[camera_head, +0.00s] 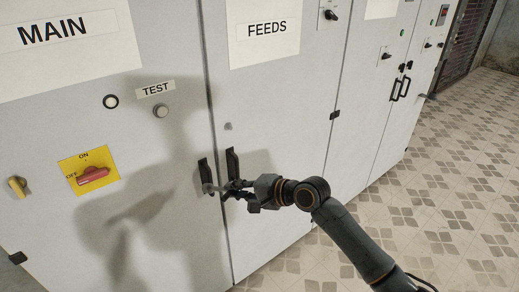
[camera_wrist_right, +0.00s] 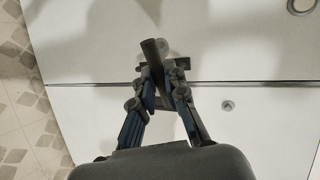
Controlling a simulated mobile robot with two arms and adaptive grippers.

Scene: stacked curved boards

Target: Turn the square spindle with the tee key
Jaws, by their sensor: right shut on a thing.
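My right gripper (camera_head: 232,188) is in front of the seam between two cabinet doors, by the black door handles. In the right wrist view its fingers (camera_wrist_right: 160,88) are closed around a dark grey bar, which looks like the tee key (camera_wrist_right: 153,55). The key's far end points toward the MAIN door. In the head view the key (camera_head: 211,188) shows as a small grey piece at the fingertips. A small grey stud on the FEEDS door (camera_head: 228,126) may be the square spindle; it also shows in the wrist view (camera_wrist_right: 228,106). It is apart from the key. My left gripper is out of view.
The MAIN door carries a red rotary switch (camera_head: 93,175) on a yellow plate and a TEST button (camera_head: 160,111). Black handles (camera_head: 232,161) stick out beside the seam. More cabinets stand to the right. The tiled floor (camera_head: 460,190) is clear.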

